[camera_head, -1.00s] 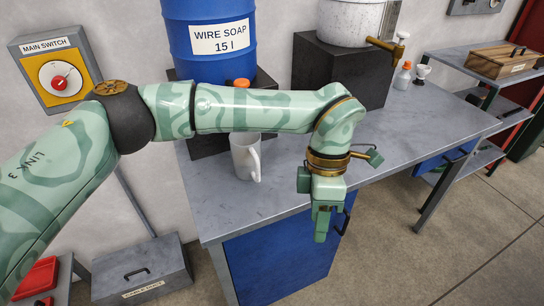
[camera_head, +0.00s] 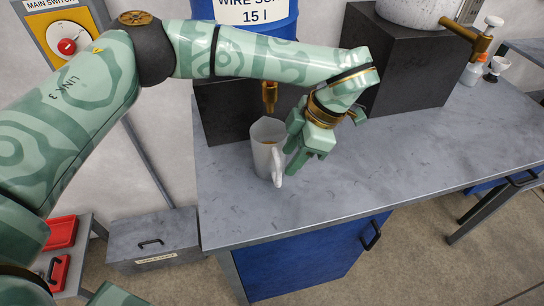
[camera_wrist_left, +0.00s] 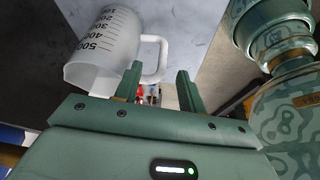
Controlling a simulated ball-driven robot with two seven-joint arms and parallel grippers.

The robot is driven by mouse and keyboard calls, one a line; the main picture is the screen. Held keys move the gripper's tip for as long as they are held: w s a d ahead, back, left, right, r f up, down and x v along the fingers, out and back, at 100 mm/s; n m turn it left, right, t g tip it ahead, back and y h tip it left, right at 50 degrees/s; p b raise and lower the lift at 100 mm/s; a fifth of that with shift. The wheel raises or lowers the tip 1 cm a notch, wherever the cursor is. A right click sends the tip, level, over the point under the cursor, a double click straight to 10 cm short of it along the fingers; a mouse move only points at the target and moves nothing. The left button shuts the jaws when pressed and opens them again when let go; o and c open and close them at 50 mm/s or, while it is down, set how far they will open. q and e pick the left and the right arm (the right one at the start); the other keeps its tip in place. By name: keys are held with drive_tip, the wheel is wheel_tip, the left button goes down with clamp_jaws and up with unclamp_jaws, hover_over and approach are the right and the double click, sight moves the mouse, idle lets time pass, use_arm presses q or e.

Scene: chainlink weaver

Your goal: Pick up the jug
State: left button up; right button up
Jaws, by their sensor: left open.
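The jug (camera_head: 264,152) is a pale, translucent measuring jug standing upright on the grey bench, below a brass tap. Its handle (camera_head: 277,166) faces my left gripper. In the left wrist view the jug (camera_wrist_left: 104,52) shows black volume marks, and its handle (camera_wrist_left: 160,58) appears near the fingertips. My left gripper (camera_head: 304,160) is open and empty, just right of the jug, with its fingers pointing down toward the handle. It also shows in the left wrist view (camera_wrist_left: 160,70). I cannot tell whether a finger touches the handle. My right gripper is not in view.
The blue wire soap barrel (camera_head: 276,18) and its dark stand (camera_head: 222,110) are behind the jug. A second dark block (camera_head: 400,65) carries a white pot (camera_head: 420,10). An orange-capped bottle (camera_head: 472,70) stands farther right.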

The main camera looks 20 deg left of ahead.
sight(279, 174)
use_arm(q)
drive_tip(key=b+x, duration=0.1)
drive_tip(key=x, duration=0.5)
drive_tip(key=shift+s+a+f, duration=0.1)
drive_tip(key=shift+f, duration=0.3)
drive_tip(key=shift+s, duration=0.1)
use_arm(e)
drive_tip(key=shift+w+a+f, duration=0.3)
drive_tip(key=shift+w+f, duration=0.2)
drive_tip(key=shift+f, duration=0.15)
use_arm(q)
clamp_jaws()
